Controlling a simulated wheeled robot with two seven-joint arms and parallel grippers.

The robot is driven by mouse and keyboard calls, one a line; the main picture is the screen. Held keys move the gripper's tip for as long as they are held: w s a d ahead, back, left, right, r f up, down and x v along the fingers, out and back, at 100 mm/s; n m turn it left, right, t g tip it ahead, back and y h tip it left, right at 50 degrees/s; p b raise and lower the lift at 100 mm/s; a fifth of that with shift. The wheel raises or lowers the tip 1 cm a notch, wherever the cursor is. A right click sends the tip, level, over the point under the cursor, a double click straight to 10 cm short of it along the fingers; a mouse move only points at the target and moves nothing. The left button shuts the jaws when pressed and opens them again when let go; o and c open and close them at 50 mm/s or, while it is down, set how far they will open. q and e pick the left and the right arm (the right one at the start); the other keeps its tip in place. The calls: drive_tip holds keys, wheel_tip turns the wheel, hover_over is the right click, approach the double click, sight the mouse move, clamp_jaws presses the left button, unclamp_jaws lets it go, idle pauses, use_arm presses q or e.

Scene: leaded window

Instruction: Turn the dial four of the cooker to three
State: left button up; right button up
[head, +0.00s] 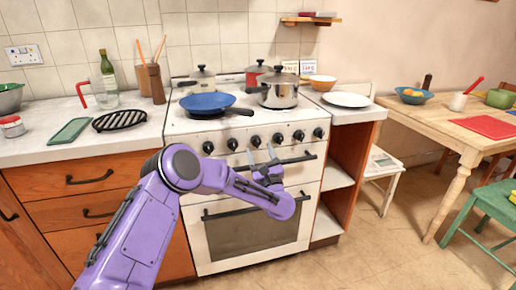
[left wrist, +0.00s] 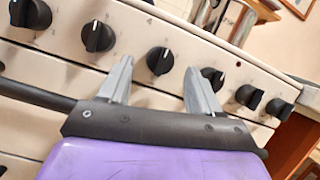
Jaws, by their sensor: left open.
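The white cooker (head: 185,125) has a row of black dials along its front panel. Counting from the left, the fourth dial (head: 277,138) is in the right half of the row. In the left wrist view the fourth dial (left wrist: 212,76) is partly covered by my right-hand finger. The third dial (left wrist: 160,60) shows between the two fingers in that picture. My left gripper (head: 262,153) is open and empty, in front of the cooker just below the dial row. It also shows in the left wrist view (left wrist: 160,82). My right gripper is out of view.
A dark oven handle bar (head: 297,160) runs below the dials, close to my gripper. A blue pan (head: 207,102) and a steel pot (head: 278,92) stand on the hob above. A worktop with a white plate (head: 346,99) is to the right.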

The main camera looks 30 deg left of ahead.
sight(257, 142)
use_arm(q)
drive_tip(key=shift+x, duration=1.35)
drive_tip(key=c, duration=1)
drive_tip(key=shift+c, duration=0.2)
